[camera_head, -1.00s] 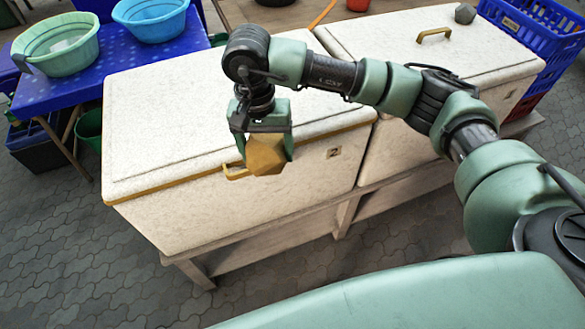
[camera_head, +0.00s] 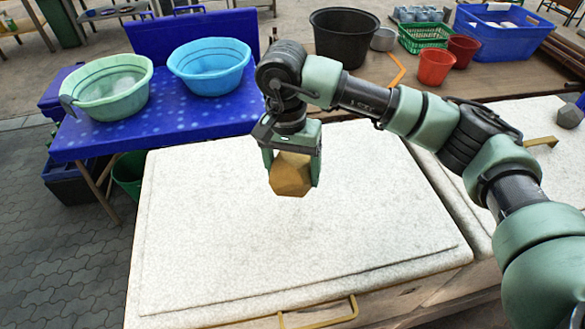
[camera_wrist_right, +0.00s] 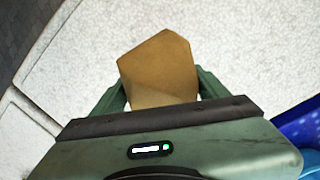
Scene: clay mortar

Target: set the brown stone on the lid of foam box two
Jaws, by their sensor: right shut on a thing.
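The brown stone (camera_head: 290,175) is a faceted block held between the fingers of my right gripper (camera_head: 291,170). In the head view it hangs over the white lid of a foam box (camera_head: 230,240), toward the lid's far side. In the right wrist view the stone (camera_wrist_right: 160,70) sits between the green fingers, with the white lid (camera_wrist_right: 240,50) behind it. The gap between stone and lid is hard to judge. A second foam box (camera_head: 480,150) stands to the right, partly hidden by my arm. No box number is readable. My left gripper is not in view.
A blue table (camera_head: 150,125) with a green basin (camera_head: 108,90) and a blue basin (camera_head: 210,68) stands at the left. A black tub (camera_head: 343,38) and red pots (camera_head: 435,66) stand behind. The near lid is clear.

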